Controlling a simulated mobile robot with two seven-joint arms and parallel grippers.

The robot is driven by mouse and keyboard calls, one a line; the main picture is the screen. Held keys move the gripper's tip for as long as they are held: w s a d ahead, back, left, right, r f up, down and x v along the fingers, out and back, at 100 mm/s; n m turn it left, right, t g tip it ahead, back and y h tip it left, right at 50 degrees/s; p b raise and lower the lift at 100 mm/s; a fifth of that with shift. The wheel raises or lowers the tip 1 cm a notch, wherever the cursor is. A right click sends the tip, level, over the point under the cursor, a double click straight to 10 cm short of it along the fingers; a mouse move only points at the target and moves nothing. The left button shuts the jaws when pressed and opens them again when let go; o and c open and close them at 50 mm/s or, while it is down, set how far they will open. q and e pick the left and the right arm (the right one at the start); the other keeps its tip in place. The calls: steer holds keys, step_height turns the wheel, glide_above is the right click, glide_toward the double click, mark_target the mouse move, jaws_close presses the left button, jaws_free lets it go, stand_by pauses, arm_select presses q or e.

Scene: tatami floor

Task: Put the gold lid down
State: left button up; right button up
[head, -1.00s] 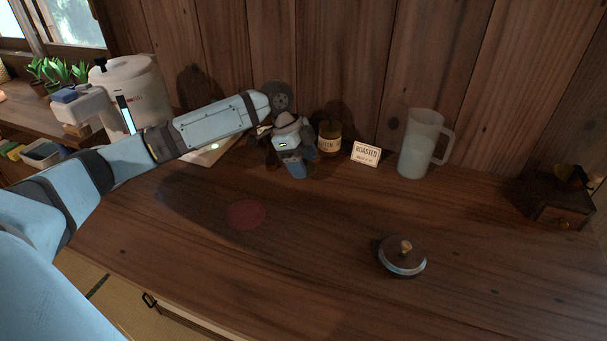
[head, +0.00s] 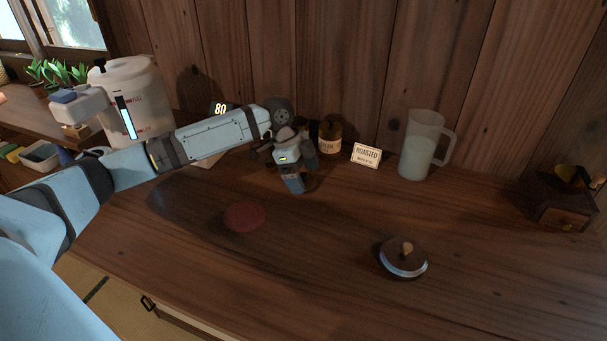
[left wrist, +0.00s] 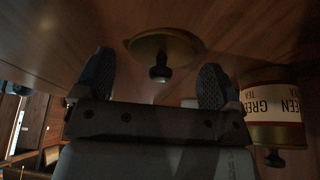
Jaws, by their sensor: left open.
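The gold lid (left wrist: 165,48) shows in the left wrist view as a round gold disc with a dark knob, by the wooden counter surface. It lies beyond and between the spread fingers of my left gripper (left wrist: 155,82), with no visible contact. In the head view my left gripper (head: 292,183) is low over the counter, in front of the tea tin, and the gold lid cannot be made out there. The green tea tin (left wrist: 274,108) stands beside the gripper in the left wrist view, and also shows in the head view (head: 329,140). My right gripper is not in view.
A "ROASTED" card (head: 366,155) and a frosted pitcher (head: 417,150) stand at the back. A red disc (head: 245,217), a dark knobbed lid-like object (head: 403,260) and a wooden drawer box (head: 562,205) are on the counter. The front middle is mostly clear.

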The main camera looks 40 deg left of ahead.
arm_select(q)
steer(key=p+v, duration=0.2)
steer(key=v, duration=1)
steer(key=shift+a+f, duration=0.1)
